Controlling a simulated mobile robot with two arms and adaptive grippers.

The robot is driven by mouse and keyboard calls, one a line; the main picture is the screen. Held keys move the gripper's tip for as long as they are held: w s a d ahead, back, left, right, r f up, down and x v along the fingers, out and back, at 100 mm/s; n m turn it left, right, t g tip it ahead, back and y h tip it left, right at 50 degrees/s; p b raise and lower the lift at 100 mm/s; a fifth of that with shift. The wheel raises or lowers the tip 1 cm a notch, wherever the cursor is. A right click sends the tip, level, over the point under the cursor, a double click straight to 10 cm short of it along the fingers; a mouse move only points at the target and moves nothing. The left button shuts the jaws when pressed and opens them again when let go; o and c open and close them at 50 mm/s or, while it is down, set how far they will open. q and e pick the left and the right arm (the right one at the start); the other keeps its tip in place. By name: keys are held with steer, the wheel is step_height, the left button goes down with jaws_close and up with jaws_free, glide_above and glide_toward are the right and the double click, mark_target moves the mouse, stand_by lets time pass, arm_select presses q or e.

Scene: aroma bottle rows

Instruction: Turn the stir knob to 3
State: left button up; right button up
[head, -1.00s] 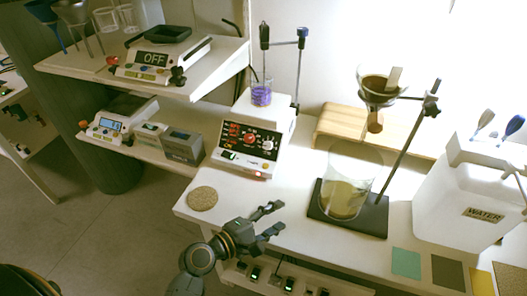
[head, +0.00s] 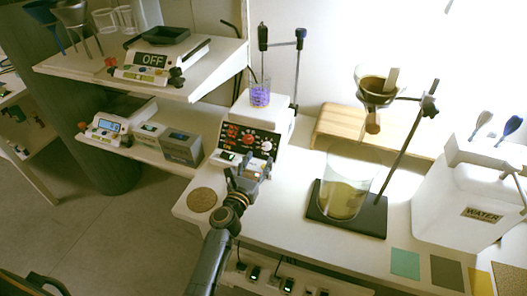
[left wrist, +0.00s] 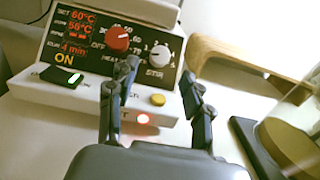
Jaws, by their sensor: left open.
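The stir knob (left wrist: 158,53) is the pale knob at the right of the hotplate's black panel, above the word STIR, with a ring of numbers partly around it. Its setting is too small to read surely. It also shows in the head view (head: 267,146). The red heat knob (left wrist: 117,39) is left of it. The hotplate stirrer (head: 283,113) stands on the bench with a beaker of purple liquid (head: 260,97) on top. My left gripper (head: 248,168) is open and empty in front of the panel; its fingers (left wrist: 163,84) are apart, below the stir knob and not around it.
A cork mat (head: 201,199) lies on the bench's left corner. A glass beaker (head: 345,190) on a dark stand base and a wooden stand (head: 340,125) are to the right. A white water container (head: 470,200) is farther right. A balance (head: 150,65) sits on the upper shelf.

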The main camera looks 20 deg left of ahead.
mark_target(265, 148)
arm_select(q)
steer(key=w, duration=0.5)
steer(key=shift+d+b, duration=0.15)
steer(key=shift+b, duration=0.2)
jaws_close()
